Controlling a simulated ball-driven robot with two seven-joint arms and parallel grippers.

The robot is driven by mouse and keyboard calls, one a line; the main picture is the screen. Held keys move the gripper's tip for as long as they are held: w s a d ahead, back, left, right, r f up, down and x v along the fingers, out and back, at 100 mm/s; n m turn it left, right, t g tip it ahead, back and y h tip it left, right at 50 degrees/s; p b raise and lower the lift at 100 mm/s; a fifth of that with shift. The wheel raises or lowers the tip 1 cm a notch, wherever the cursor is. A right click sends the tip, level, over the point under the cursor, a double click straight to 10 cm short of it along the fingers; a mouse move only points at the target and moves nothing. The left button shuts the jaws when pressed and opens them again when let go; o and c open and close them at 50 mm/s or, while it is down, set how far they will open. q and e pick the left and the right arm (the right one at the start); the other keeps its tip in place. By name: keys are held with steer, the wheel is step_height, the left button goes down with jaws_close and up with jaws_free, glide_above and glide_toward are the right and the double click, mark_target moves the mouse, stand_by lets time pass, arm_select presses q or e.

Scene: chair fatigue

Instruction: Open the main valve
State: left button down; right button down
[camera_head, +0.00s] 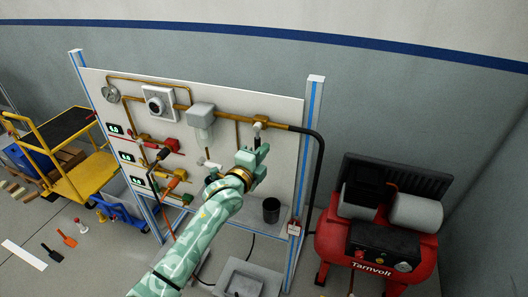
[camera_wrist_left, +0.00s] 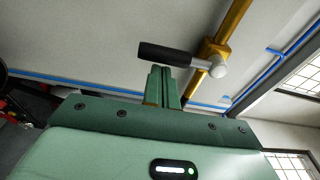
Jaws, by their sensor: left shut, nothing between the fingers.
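The main valve (camera_head: 258,130) sits on the brass pipe at the upper right of the white panel. In the left wrist view, its lever has a black grip (camera_wrist_left: 178,53) pointing left and a silver pivot end (camera_wrist_left: 217,69) by the brass pipe. My left gripper (camera_head: 259,153) is in front of the panel, just below the valve in the head view. Its fingers (camera_wrist_left: 162,73) are shut and empty, with their tips close to the black grip. I cannot tell whether they touch it. My right gripper is not in view.
The panel (camera_head: 285,125) also carries a gauge (camera_head: 111,94), a white regulator box (camera_head: 158,102), a filter (camera_head: 201,118) and red fittings (camera_head: 169,145). A black hose runs down the panel's right side. A black cup (camera_head: 271,210) stands below. A red compressor (camera_head: 375,245) is on the right.

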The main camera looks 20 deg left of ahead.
arm_select(q)
steer(key=shift+a+m, duration=0.2)
steer(key=shift+m, duration=0.1)
steer(key=shift+a+m+p, duration=0.2)
steer(key=shift+m+p, duration=0.25)
steer(key=shift+m, duration=0.05)
steer(key=a+r+m+g+y+p, duration=0.1)
steer(key=a+r+m+p, duration=0.3)
steer(key=m, duration=1.1)
steer(key=shift+w+a+y+p, duration=0.15)
steer(key=shift+a+y+p, duration=0.65)
steer(key=shift+a+p, duration=1.8)
steer(key=shift+d+r+p, duration=0.1)
steer(key=shift+d+p, duration=0.65)
steer(key=shift+p, duration=0.1)
